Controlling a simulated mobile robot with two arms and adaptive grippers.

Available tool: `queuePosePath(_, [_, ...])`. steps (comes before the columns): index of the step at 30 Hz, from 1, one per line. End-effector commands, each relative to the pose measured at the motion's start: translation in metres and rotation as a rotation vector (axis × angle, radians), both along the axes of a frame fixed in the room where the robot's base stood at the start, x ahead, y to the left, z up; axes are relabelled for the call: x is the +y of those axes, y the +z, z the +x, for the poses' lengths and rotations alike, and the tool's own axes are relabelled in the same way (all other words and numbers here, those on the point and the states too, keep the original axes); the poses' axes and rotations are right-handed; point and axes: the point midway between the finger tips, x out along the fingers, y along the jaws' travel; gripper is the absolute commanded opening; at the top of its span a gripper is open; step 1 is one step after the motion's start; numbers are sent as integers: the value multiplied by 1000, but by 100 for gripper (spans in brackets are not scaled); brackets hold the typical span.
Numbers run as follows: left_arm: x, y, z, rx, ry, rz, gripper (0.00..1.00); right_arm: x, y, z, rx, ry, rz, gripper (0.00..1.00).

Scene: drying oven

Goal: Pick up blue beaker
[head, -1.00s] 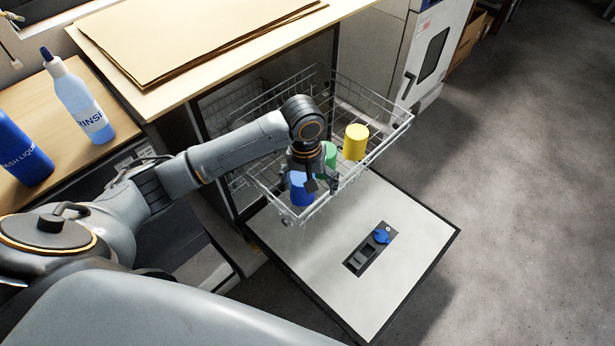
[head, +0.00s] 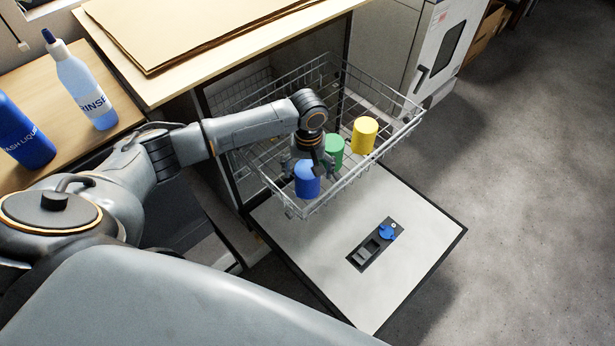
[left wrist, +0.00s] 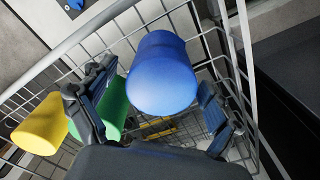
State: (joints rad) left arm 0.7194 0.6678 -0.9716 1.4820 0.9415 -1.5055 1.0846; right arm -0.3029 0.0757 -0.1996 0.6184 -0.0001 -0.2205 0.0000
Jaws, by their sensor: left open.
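The blue beaker (head: 307,180) stands in the pulled-out wire rack, near its front left corner. In the left wrist view the blue beaker (left wrist: 162,75) lies between the two spread fingers of my left gripper (left wrist: 152,105), with a gap visible on the right side. My left gripper (head: 306,166) is open, at the blue beaker in the rack. In the head view the wrist hides part of the gripper. My right gripper is not in view.
A green beaker (head: 333,151) and a yellow beaker (head: 365,136) stand close by in the wire rack (head: 404,126). The green one is just beside a finger. The dishwasher door (head: 420,235) lies open below. Bottles (head: 82,88) stand on the left counter.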

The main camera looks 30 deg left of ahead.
Motion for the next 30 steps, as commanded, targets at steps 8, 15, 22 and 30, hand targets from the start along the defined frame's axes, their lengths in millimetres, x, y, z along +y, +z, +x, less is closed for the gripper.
queuePosePath(8, [2, -40, 0, 1, -1, 0, 90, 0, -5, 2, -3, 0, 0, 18])
queuePosePath(15, [2, -44, 0, 0, -2, 0, 90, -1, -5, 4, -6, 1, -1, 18])
queuePosePath(22, [2, -44, 0, 0, -1, 0, 55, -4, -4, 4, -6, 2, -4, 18])
queuePosePath(30, [2, -44, 0, 0, -1, 0, 39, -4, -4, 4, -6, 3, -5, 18])
